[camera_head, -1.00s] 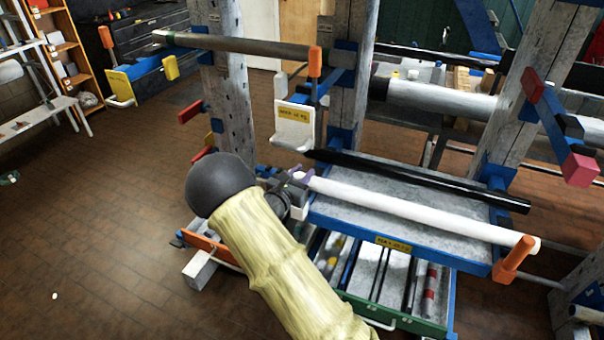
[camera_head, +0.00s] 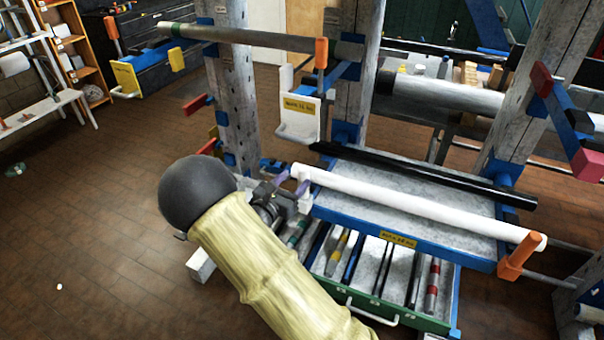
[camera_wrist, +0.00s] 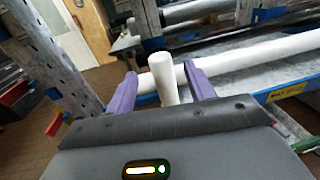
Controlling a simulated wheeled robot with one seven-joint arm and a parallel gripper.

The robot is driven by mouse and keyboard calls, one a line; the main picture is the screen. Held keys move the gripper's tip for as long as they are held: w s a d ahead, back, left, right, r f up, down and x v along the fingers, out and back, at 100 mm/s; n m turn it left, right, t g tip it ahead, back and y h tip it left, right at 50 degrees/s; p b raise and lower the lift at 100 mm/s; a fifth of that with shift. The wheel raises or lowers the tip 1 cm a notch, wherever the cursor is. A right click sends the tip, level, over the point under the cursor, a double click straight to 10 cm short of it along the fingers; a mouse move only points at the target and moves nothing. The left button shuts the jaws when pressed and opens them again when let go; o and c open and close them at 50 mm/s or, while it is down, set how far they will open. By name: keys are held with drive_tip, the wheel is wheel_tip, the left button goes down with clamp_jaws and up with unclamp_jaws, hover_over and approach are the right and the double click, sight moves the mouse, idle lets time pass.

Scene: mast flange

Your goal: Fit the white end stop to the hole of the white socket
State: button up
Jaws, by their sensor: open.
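My gripper (camera_head: 293,184) is at the left end of the shelf rack. Its two purple fingers stand apart, also in the wrist view (camera_wrist: 161,74). A short white cylinder (camera_wrist: 164,82) shows upright between them, with a gap on each side. I cannot tell whether it is the white end stop or part of something larger. A long white bar (camera_head: 420,205) lies along the shelf, its left end close to the fingers; it passes behind the right finger in the wrist view (camera_wrist: 250,57). I cannot make out a white socket or its hole for certain.
The blue-edged shelf (camera_head: 455,222) also carries a black bar (camera_head: 430,175). An orange bracket (camera_head: 519,256) stands at the white bar's right end. A green drawer (camera_head: 395,315) of rods is below. A white labelled holder (camera_head: 299,118) hangs above.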

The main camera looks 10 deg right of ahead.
drive_tip(key=v, duration=1)
drive_tip(key=shift+b, duration=0.35)
drive_tip(key=s+d+r+m+g+y+p, duration=0.1)
drive_tip(key=s+d+m+g+y+p, duration=0.3)
drive_tip(key=s+d+m+g, duration=0.9)
drive_tip(key=s+a+r+m+t+y+p, duration=0.1)
drive_tip(key=s+r+m+y+p, duration=0.1)
drive_tip(key=r+m+y, duration=0.2)
drive_tip(key=s+a+r+m+t+y+p, duration=0.1)
drive_tip(key=s+r+m+y+p, duration=0.2)
drive_tip(key=m, duration=0.7)
wheel_tip(320, 180, up, 2)
drive_tip(key=shift+r+y+p, duration=0.2)
drive_tip(key=shift+y+p, duration=0.15)
drive_tip(key=shift+y, duration=0.25)
